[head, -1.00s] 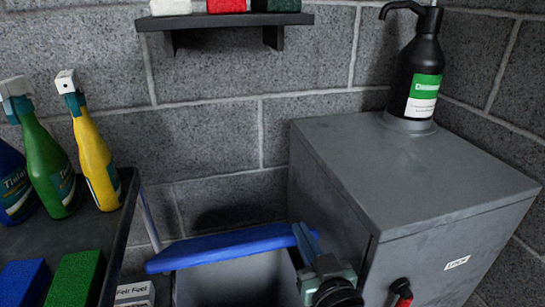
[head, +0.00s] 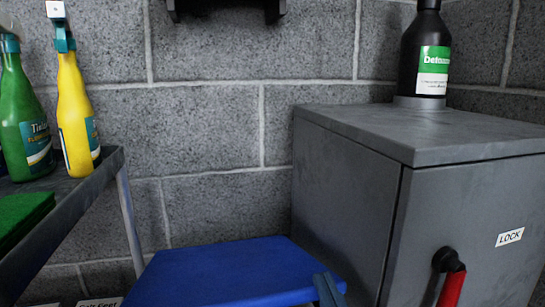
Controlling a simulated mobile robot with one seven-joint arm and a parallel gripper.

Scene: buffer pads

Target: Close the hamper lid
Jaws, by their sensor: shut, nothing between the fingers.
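The blue hamper lid (head: 228,272) is at the bottom middle of the head view, between the rack on the left and the grey cabinet on the right. Its broad top face shows and looks near level. The hamper body below it is out of frame, so I cannot tell whether the lid sits fully down. My gripper (head: 328,289) is at the lid's right front corner, with only its blue-grey fingers showing. The fingers are shut and hold nothing. I cannot tell whether they touch the lid.
The grey cabinet (head: 345,195), with a red-handled lever (head: 452,285) and a LOCK label, stands close on the right. A black dispenser bottle (head: 428,55) is on it. The rack (head: 75,205) on the left holds yellow (head: 73,110) and green (head: 27,125) spray bottles. A block wall is behind.

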